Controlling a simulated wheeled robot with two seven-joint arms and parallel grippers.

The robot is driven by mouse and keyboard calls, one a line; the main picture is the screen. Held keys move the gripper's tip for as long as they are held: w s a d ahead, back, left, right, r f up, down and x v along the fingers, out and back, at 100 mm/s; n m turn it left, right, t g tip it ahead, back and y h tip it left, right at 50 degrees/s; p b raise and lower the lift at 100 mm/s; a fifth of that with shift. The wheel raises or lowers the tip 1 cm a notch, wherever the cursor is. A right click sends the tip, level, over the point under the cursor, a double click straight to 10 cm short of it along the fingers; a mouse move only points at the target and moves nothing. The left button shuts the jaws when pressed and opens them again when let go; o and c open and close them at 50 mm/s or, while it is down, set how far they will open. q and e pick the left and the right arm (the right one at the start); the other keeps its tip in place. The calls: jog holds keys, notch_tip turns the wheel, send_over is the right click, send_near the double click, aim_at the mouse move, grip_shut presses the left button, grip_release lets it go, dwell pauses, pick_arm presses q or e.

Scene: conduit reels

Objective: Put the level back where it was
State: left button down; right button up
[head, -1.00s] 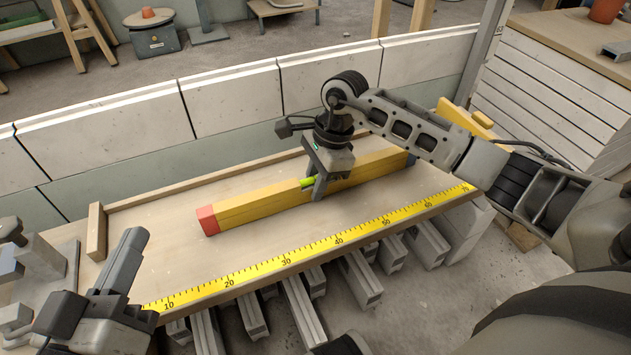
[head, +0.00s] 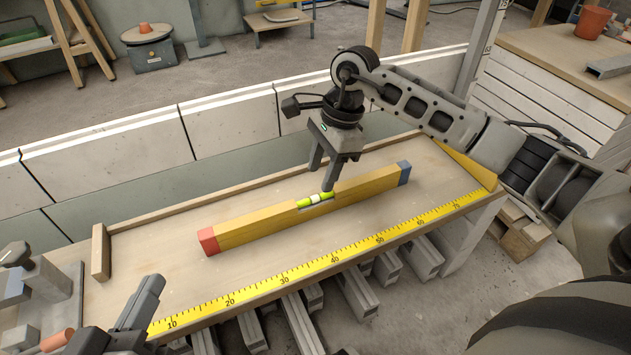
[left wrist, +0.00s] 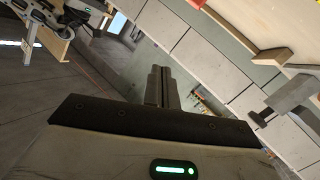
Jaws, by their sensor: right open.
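The level (head: 255,223) is a long yellow bar with a red left end, a blue right end and a green vial near its middle. It lies flat on the wooden bench top (head: 150,250), slanting up to the right in the head view. My right gripper (head: 322,184) is open and empty, pointing down just above and behind the vial; its fingertips look clear of the bar. My left gripper (head: 143,306) is at the lower left, in front of the bench and away from the level. Its fingers (left wrist: 162,86) are together with nothing between them.
A yellow measuring tape (head: 335,264) runs along the bench's front edge. A raised wooden strip (head: 225,190) lines the back, with a short block (head: 100,252) at the left. Grey profiles (head: 355,293) stick out below. The bench top around the level is clear.

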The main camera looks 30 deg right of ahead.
pick_arm(q)
jog(key=shift+a+f+p, duration=0.15)
jog(key=shift+f+p, duration=0.05)
jog(key=shift+p, duration=0.1)
pick_arm(e)
jog(key=shift+v, duration=1.65)
pick_arm(q)
jog(key=shift+g, duration=0.3)
